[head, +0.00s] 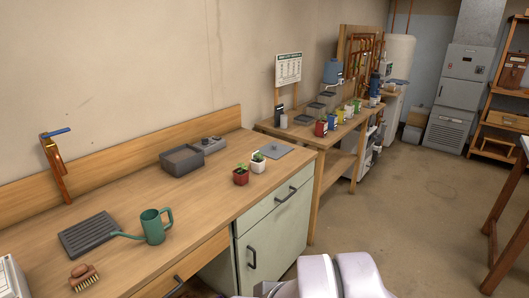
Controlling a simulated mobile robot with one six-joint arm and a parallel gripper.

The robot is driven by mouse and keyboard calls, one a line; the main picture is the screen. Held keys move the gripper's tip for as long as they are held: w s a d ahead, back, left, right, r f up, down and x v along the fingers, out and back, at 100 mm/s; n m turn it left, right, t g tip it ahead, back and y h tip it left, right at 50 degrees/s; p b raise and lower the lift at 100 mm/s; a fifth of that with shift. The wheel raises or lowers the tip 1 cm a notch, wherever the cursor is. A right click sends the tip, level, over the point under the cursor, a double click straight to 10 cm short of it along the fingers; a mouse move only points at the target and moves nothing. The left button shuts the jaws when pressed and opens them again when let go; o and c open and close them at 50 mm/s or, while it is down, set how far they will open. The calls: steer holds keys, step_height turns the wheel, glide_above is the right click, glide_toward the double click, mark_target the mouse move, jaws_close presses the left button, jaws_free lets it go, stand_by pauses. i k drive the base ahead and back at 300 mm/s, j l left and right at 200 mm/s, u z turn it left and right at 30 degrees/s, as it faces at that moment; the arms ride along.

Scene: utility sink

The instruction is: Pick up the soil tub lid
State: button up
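A flat grey square lid (277,152) with a small raised knob lies on the wooden bench near its far right end. It looks like the soil tub lid. An open grey tub (182,160) with brown soil in it stands to its left on the same bench. White parts of my own arm show at the bottom of the head view, but my gripper cannot be made out there. Nothing covers the lid, though potted seedlings stand close to it.
A white pot (258,164) and a red pot (241,175) with seedlings stand just in front of the lid. A grey device (208,145) sits beside the tub. A green watering can (154,226) stands at the front left. The bench middle is clear.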

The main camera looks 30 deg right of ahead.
mark_target(273, 150)
steer(key=i+l+u, duration=0.1)
steer(key=i+l, duration=2)
steer(key=l, duration=0.15)
